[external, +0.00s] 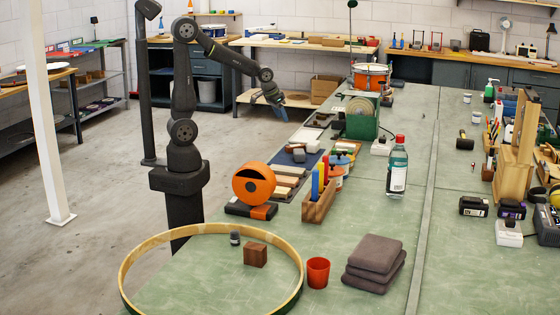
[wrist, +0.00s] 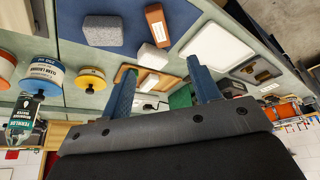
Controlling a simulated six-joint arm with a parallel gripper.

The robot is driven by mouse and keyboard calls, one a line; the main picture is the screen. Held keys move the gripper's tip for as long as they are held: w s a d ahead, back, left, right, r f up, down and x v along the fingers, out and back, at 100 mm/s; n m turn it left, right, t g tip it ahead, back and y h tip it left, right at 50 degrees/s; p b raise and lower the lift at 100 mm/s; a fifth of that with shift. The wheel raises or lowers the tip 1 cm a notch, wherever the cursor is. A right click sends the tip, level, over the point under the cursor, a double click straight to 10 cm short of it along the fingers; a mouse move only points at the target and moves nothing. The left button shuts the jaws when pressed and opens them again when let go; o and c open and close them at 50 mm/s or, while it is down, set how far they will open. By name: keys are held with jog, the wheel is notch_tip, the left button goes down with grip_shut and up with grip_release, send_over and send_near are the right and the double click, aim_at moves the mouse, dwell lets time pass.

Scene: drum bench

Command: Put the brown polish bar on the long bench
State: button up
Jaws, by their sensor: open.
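In the wrist view a brown bar with a pale label (wrist: 157,25) lies on a dark blue mat (wrist: 185,15), beside a grey block (wrist: 102,31). I cannot clearly pick out this bar in the external view. My gripper (external: 278,103) hangs in the air at the left edge of the green-topped long bench (external: 400,160), near the drum. In the wrist view my gripper (wrist: 160,88) has its two blue fingers spread wide with nothing held between them. The bar lies beyond the fingertips, apart from them.
Around the mat stand a white tile (wrist: 215,45), a wooden tray (wrist: 140,77) and several cans (wrist: 90,79). An orange drum (external: 370,77), a green machine (external: 362,120) and a bottle (external: 397,168) rise from the bench. Its middle strip is largely clear.

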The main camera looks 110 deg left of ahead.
aim_at(295, 145)
jog(key=x, duration=1.7)
jog(key=shift+w+a+r, duration=0.1)
jog(key=shift+w, duration=0.1)
jog(key=shift+f, duration=0.25)
jog(key=c, duration=1.2)
jog(key=shift+r, duration=0.1)
